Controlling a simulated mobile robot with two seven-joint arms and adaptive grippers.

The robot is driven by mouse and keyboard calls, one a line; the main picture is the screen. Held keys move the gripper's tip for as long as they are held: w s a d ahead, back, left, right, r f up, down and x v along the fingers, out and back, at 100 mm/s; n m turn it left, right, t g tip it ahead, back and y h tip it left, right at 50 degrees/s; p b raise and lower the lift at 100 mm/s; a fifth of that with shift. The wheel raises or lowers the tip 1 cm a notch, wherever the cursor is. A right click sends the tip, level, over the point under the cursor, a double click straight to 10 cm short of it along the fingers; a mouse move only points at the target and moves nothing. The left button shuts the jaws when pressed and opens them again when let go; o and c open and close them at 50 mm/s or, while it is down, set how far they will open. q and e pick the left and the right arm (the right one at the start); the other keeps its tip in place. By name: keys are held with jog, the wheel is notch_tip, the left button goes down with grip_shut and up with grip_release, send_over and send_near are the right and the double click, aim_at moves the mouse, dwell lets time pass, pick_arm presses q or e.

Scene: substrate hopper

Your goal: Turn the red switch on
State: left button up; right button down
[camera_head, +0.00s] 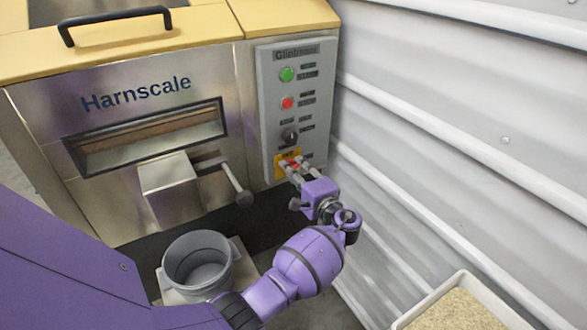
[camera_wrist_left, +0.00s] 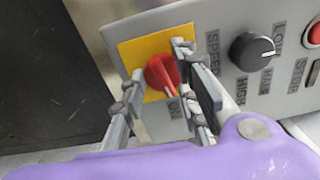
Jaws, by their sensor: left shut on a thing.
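The red switch (camera_wrist_left: 162,75) is a red rotary knob on a yellow plate (camera_wrist_left: 128,52), low on the grey control panel (camera_head: 264,130). In the head view the red switch (camera_head: 294,164) is partly covered by my left gripper (camera_head: 291,166). In the left wrist view the fingers of my left gripper (camera_wrist_left: 155,85) stand on either side of the knob, and the gripper is shut on it. The knob looks turned at a slant, with a pale mark pointing towards the word ON. My right gripper is not in view.
Above the switch are a black speed knob (camera_head: 289,137), a red button (camera_head: 288,103) and a green button (camera_head: 287,74). A lever (camera_head: 236,184) sticks out left of the panel. A grey bucket (camera_head: 198,262) stands below. A ribbed wall (camera_head: 450,130) closes the right side.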

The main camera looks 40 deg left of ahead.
pick_arm(q)
jog(key=shift+d+f+m+p, duration=0.15)
jog(key=shift+m+p, duration=0.3)
jog(key=shift+m, duration=0.55)
jog(key=shift+f, duration=0.15)
jog(key=o, duration=1.1)
jog(key=v, duration=1.2)
